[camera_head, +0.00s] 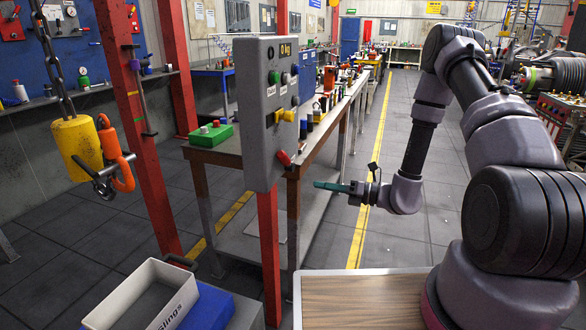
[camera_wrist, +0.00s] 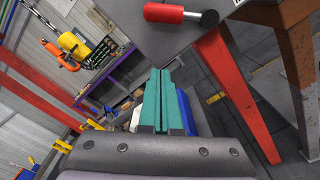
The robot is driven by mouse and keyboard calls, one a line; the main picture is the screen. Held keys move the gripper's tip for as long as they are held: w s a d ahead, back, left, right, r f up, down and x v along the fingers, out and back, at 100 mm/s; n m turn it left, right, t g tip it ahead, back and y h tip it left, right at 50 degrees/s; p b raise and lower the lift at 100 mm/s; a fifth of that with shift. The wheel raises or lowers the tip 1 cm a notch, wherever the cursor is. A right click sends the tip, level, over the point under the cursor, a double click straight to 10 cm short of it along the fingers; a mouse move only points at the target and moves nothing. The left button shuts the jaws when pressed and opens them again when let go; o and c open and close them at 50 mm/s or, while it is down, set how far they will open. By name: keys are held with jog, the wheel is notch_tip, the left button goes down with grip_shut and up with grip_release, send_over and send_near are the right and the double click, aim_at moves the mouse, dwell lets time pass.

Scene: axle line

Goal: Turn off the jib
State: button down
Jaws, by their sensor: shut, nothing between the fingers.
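A grey control box (camera_head: 262,140) with a "0 kg" display stands on a red post in the head view. Its face carries a green button (camera_head: 274,77), other small knobs, a yellow handle (camera_head: 284,116), and a red lever (camera_head: 284,158) at its lower edge. In the wrist view a red lever (camera_wrist: 172,13) with a black end shows at the top. A yellow hoist block (camera_head: 76,146) with an orange hook (camera_head: 119,158) hangs from a chain at left. My gripper (camera_head: 330,187), with teal fingers, is shut and empty, right of the box and apart from it.
A workbench (camera_head: 225,153) with a green tray (camera_head: 211,135) stands behind the box. A grey bin (camera_head: 140,300) sits at the lower left, and a wooden-topped surface (camera_head: 362,302) in front. The floor right of the yellow line is clear beyond my arm.

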aim_at(286, 162)
jog(key=w+a, duration=0.2)
jog(key=a, duration=0.1)
jog(key=w+a+r, duration=0.1)
jog(key=a, duration=0.2)
jog(key=w+a+r, duration=0.1)
jog(key=w+a, duration=0.1)
jog(key=a, duration=0.1)
jog(key=shift+w+a, duration=0.25)
jog(key=shift+w, duration=0.1)
jog(key=shift+w+r, duration=0.25)
jog(key=shift+r, duration=0.05)
jog(key=shift+r, duration=0.1)
jog(key=shift+w+r+m, duration=0.15)
jog(key=shift+r+m, duration=0.05)
jog(key=shift+m, duration=0.2)
